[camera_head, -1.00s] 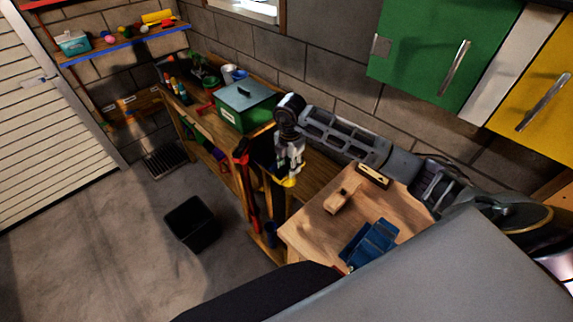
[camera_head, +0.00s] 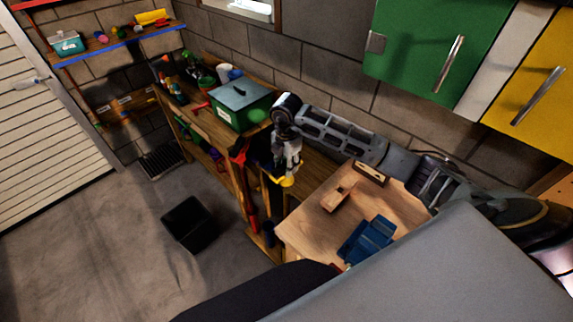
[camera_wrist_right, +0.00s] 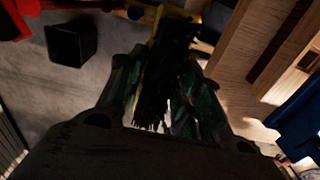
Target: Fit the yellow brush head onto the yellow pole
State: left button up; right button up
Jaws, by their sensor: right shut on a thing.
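My right gripper (camera_head: 286,168) is above the gap beside the near worktop, pointing down. It is shut on the yellow brush head (camera_head: 287,182), whose yellow edge shows below the fingers. In the right wrist view the brush head (camera_wrist_right: 165,75) sits between the two fingers, with its dark bristles towards the camera and a yellow strip along its left side. I cannot make out the yellow pole for certain in either view. My left gripper is not in view.
The near worktop (camera_head: 307,220) holds a wooden block (camera_head: 337,196), a blue vise-like tool (camera_head: 368,240) and a black-and-yellow item (camera_head: 370,173). A green box (camera_head: 242,104) stands on the bench behind. A black bin (camera_head: 190,224) is on the open floor; a red tool (camera_head: 243,175) hangs by the bench.

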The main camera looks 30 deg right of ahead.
jog(key=b, duration=0.5)
send_over(287, 191)
jog(key=shift+w+f, duration=0.1)
jog(key=shift+f, duration=3.95)
jog(key=shift+f+b, duration=1.1)
jog(key=shift+f, duration=0.6)
jog(key=o, duration=1.1)
jog(key=shift+r, duration=6)
